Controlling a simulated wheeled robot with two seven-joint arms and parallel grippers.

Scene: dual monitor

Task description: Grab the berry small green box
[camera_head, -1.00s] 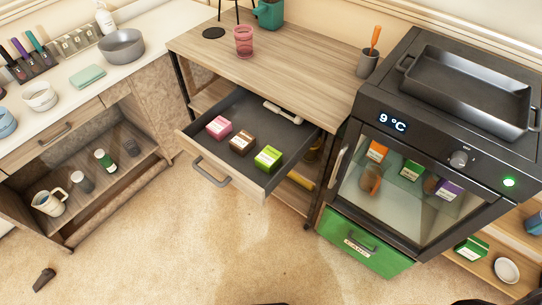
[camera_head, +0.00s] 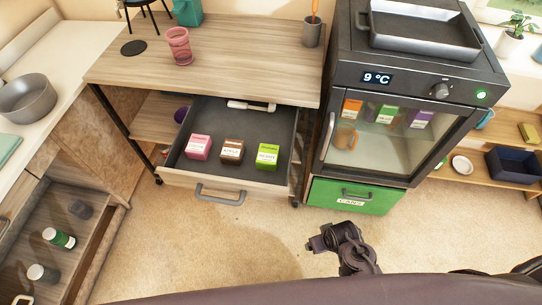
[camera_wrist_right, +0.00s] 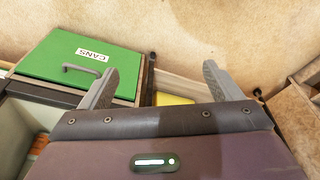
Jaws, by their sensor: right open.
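A small green box (camera_head: 267,156) with a white label sits in the open drawer (camera_head: 222,178), at the right end of a row. A brown box (camera_head: 232,150) and a pink box (camera_head: 198,147) stand to its left. Their labels are too small to read surely. Another green-topped box (camera_head: 387,113) is behind the oven-like cabinet's glass door. My right gripper (camera_wrist_right: 160,70) is open and empty in the right wrist view, its grey fingers apart, near the green CANS drawer (camera_wrist_right: 75,68). A dark jointed part of mine shows low in the head view. My left gripper is not identifiable.
The glass-door cabinet (camera_head: 408,85) stands right of the drawer table (camera_head: 220,75). The CANS drawer (camera_head: 352,196) beneath it is shut. A pink cup (camera_head: 179,46) stands on the tabletop. Carpet (camera_head: 215,240) in front of the open drawer is clear.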

